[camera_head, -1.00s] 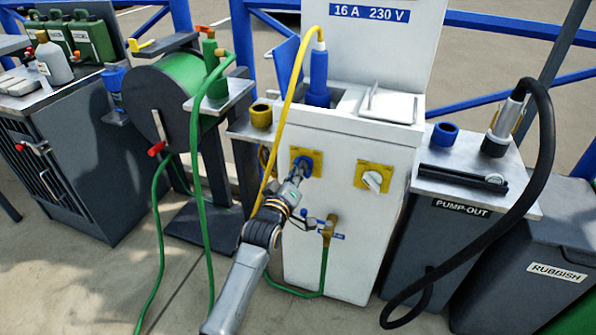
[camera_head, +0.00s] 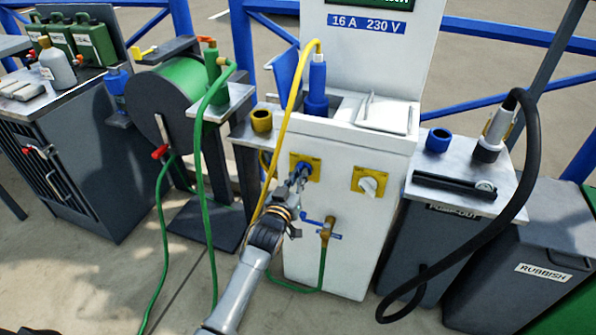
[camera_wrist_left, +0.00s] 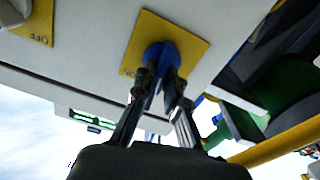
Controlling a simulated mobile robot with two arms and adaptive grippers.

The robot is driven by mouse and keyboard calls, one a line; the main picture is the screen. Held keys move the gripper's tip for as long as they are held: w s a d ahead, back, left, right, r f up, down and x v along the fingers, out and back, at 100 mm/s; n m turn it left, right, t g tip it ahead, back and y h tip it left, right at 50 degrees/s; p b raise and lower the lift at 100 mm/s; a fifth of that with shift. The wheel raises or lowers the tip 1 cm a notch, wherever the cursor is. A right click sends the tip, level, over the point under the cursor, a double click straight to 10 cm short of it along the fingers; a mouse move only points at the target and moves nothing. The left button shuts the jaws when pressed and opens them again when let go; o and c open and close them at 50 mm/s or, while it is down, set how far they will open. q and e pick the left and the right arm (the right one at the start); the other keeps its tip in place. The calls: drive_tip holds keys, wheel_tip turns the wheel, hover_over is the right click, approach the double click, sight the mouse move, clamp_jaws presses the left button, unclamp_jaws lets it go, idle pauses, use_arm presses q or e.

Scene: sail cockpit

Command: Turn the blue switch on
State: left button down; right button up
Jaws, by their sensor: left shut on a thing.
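The blue switch (camera_wrist_left: 160,52) is a round knob on a yellow plate on the white power pedestal's front. In the head view the blue switch (camera_head: 302,166) is partly covered by my left gripper (camera_head: 299,178). The left wrist view shows both fingers of my left gripper (camera_wrist_left: 161,82) closed around the knob, one on each side. Part of a label shows at the yellow plate's edge (camera_wrist_left: 193,45), but I cannot tell the knob's exact setting. My right gripper is not in view.
A white switch (camera_head: 368,186) on another yellow plate sits to the right. A yellow cable (camera_head: 283,125) hangs close beside my left gripper from a blue plug (camera_head: 317,85). A green hose (camera_head: 197,170) hangs left.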

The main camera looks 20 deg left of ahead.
use_arm(q)
drive_tip(key=shift+d+m+p, duration=0.15)
drive_tip(key=shift+m+p, duration=0.25)
drive_tip(key=shift+m, duration=2.25)
drive_tip(key=shift+d+m+p, duration=0.1)
drive_tip(key=shift+m+p, duration=0.3)
drive_tip(key=shift+m, duration=2.25)
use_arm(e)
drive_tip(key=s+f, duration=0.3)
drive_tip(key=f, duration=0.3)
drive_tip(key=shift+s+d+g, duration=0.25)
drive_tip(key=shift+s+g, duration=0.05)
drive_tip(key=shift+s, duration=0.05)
use_arm(q)
drive_tip(key=c, duration=1.4)
unclamp_jaws()
drive_tip(key=shift+s+f, duration=0.1)
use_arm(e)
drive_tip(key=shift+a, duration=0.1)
